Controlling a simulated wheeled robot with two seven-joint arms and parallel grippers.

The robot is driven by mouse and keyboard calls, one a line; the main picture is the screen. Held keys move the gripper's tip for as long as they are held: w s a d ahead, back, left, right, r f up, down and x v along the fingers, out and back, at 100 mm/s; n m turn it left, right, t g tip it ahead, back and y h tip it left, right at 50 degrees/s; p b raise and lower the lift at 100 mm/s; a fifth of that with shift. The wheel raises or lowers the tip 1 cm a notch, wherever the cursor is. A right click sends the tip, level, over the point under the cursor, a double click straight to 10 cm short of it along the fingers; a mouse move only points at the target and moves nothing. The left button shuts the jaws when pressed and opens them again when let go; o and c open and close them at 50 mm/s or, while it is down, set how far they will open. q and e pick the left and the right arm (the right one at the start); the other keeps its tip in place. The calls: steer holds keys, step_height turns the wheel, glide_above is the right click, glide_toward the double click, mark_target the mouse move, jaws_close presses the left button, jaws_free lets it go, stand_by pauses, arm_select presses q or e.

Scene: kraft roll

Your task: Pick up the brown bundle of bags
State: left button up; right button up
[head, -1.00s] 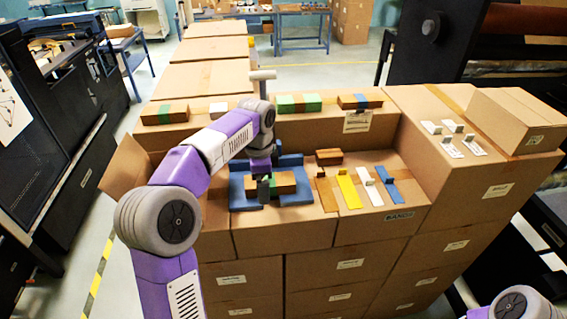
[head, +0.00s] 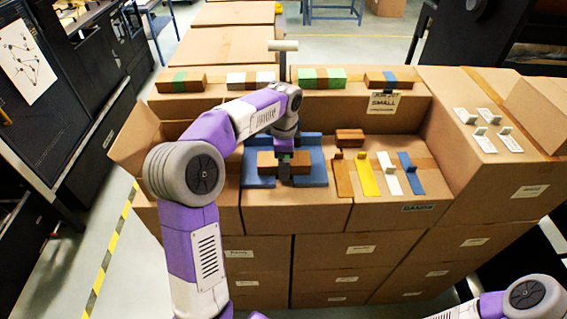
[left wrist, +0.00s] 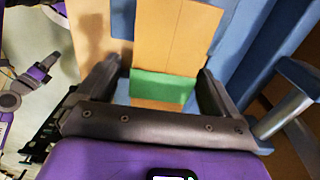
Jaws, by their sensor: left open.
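The brown bundle of bags (head: 267,163) with a green band lies in a blue holder (head: 314,176) on top of the cartons. My left gripper (head: 284,166) points down at the middle of the bundle and hides part of it. In the left wrist view the bundle (left wrist: 172,35) and its green band show between the two spread fingers of the left gripper (left wrist: 160,85). The left gripper is open, one finger on each side of the bundle; contact cannot be told. My right arm shows at the lower right of the head view, its gripper out of the picture.
Other bundles, one with a green band (head: 180,81) and one with a blue band (head: 385,82), lie on the back ledge. A small brown block (head: 350,137) and brown, yellow (head: 367,176), white and blue strips lie right of the holder. White clips (head: 480,132) are further right.

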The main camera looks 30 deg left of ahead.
arm_select(q)
steer(key=shift+w, duration=0.15)
steer(key=c, duration=1.1)
steer(key=shift+r, duration=0.1)
steer(key=shift+c, duration=0.2)
